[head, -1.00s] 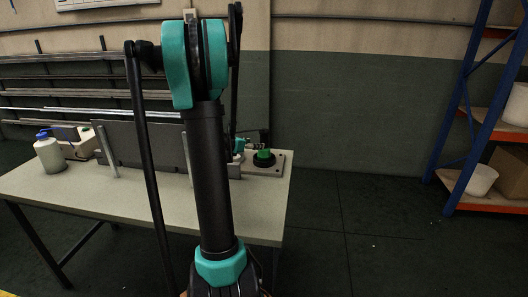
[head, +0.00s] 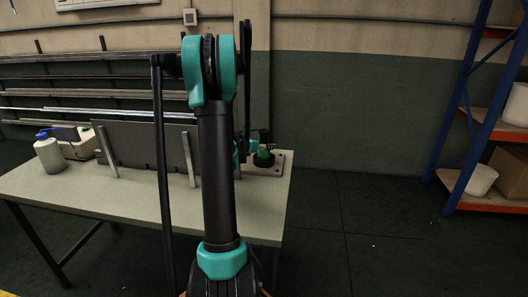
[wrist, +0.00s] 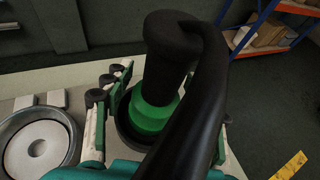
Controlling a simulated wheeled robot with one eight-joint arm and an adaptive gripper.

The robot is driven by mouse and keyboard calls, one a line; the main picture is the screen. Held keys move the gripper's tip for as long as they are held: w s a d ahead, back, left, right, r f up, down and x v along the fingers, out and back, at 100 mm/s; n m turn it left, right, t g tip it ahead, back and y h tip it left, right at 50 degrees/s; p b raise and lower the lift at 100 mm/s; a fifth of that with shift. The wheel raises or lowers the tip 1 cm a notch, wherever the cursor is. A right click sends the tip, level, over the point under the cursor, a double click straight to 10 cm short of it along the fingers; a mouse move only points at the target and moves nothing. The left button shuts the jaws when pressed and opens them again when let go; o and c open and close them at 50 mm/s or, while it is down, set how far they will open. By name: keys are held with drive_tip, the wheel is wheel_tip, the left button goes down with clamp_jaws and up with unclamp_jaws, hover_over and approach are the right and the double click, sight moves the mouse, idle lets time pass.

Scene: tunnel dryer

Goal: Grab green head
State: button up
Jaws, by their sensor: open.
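The green head (head: 264,154) sits on a dark round base near the right end of the table. In the wrist view the green head (wrist: 152,114) shows as a green stepped ring between the fingers of my gripper (wrist: 166,100). A thick black cylinder and a curved black part cover much of it there. My gripper is open, with its fingers on both sides of the green head; contact cannot be told. In the head view my gripper (head: 247,146) is mostly hidden behind my arm, close to the green head.
The table (head: 130,195) carries a grey upright panel (head: 135,145), a white bottle (head: 49,156) and a white container (head: 80,150). A round metal disc (wrist: 36,150) lies left of my gripper. A blue and orange shelf (head: 470,140) stands right, with clear floor between.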

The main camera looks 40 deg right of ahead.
clamp_jaws()
idle(0.6)
